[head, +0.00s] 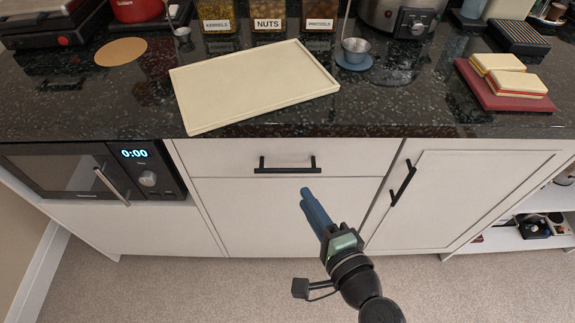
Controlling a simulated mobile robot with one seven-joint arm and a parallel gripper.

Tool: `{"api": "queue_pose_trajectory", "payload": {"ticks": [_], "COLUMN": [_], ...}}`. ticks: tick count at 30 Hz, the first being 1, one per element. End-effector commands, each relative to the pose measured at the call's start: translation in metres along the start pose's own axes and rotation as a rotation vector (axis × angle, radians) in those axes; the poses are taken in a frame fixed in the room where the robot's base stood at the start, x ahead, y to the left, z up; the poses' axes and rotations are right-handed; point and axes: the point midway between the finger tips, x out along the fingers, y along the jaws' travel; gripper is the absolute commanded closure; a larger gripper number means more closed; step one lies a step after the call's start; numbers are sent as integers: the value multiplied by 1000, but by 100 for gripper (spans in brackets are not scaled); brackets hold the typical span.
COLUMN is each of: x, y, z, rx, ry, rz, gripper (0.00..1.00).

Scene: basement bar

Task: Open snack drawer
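A white drawer front (220,158) sits under the black speckled countertop, flush with the cabinet face, and looks shut. It bears no visible label. Its black bar handle (287,166) runs across the middle of the front. My gripper (306,196) has blue fingers and points up toward the handle from below and slightly right. The fingertips appear just below the handle's right end, and a gap shows between them and it in the picture. I cannot tell how far in front of the cabinet they are. The fingers overlap from this angle, so their opening is unclear. Nothing shows between them.
A cream tray (250,85) lies on the counter above the drawer. A microwave (100,170) is built in at left. A cabinet door (465,195) with a black handle (403,183) is at right, near my arm. Sandwiches (508,80) sit on a red board. The carpet is clear.

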Motion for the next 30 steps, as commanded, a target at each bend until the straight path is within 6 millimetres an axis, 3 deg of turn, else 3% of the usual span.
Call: {"api": "queue_pose_trajectory", "payload": {"ticks": [9, 15, 28, 30], "x": [69, 96, 105, 105], "y": [0, 0, -1, -1], "z": [0, 1, 0, 0], "rx": [-4, -4, -4, -5], "ry": [-3, -2, 0, 0], "rz": [-1, 0, 0, 0], "gripper": [73, 73, 73, 85]}}
